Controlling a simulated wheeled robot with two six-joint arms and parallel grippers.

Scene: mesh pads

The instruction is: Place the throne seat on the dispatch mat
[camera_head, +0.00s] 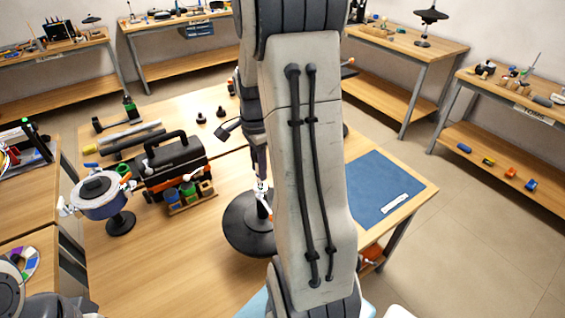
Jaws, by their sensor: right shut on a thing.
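The dispatch mat (370,180) is a blue rectangle with a white label strip, lying on the right end of the wooden table. My right gripper (262,198) is shut on the upper middle of a black round thing (238,232), which looks like the throne seat. This seat is over the middle of the table, left of the mat and apart from it. My large grey arm link hides its right side and the mat's left side. I cannot tell whether the seat touches the table. My left gripper is not in view.
A black toolbox (172,160), a small rack of coloured pots (190,194) and a blue drum-like pot on a black stand (100,205) stand on the table's left part. Small black parts (201,118) lie at the back. The visible mat surface is clear except for its label.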

